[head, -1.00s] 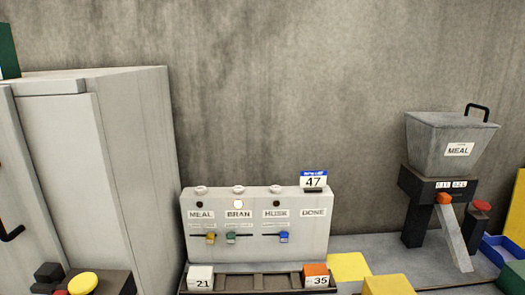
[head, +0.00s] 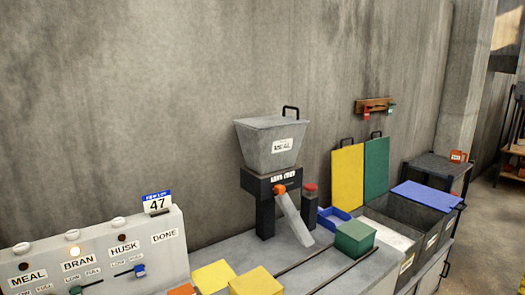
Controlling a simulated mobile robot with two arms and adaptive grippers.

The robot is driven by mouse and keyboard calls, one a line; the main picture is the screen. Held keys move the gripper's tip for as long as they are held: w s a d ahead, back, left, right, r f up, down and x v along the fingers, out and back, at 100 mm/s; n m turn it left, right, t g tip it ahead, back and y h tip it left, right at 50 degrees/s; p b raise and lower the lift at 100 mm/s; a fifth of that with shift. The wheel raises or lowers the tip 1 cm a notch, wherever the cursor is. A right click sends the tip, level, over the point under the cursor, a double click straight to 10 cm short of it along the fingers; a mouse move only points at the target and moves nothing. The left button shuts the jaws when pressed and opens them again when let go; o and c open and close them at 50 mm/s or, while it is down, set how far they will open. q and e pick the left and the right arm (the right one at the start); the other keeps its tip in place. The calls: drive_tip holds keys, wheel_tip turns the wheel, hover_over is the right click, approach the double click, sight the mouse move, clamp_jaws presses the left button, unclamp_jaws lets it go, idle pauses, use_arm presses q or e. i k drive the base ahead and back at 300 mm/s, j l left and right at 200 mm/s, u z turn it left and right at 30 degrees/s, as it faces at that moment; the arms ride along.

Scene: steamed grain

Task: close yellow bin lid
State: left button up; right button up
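The yellow bin lid (head: 347,180) stands upright against the wall in the head view, with a dark handle at its top. It is open, at the back of a grey bin (head: 372,215) that has pale material inside. A green lid (head: 376,168) also stands upright right beside it. A blue lid (head: 424,195) lies flat over the bin section to the right. Neither of my grippers is in view.
A grey hopper (head: 272,143) with a chute stands left of the bins. A green block (head: 354,237), yellow blocks (head: 256,281) and a blue tray (head: 333,218) sit on the counter (head: 222,250). A labelled panel (head: 108,250) is at the left. Open floor (head: 490,225) shows at right.

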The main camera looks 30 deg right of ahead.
sight(347, 162)
drive_tip(key=z, duration=1.65)
drive_tip(key=i+l+z, duration=0.25)
drive_tip(key=i, duration=0.2)
drive_tip(key=i+l+z, duration=0.25)
drive_tip(key=i, duration=0.25)
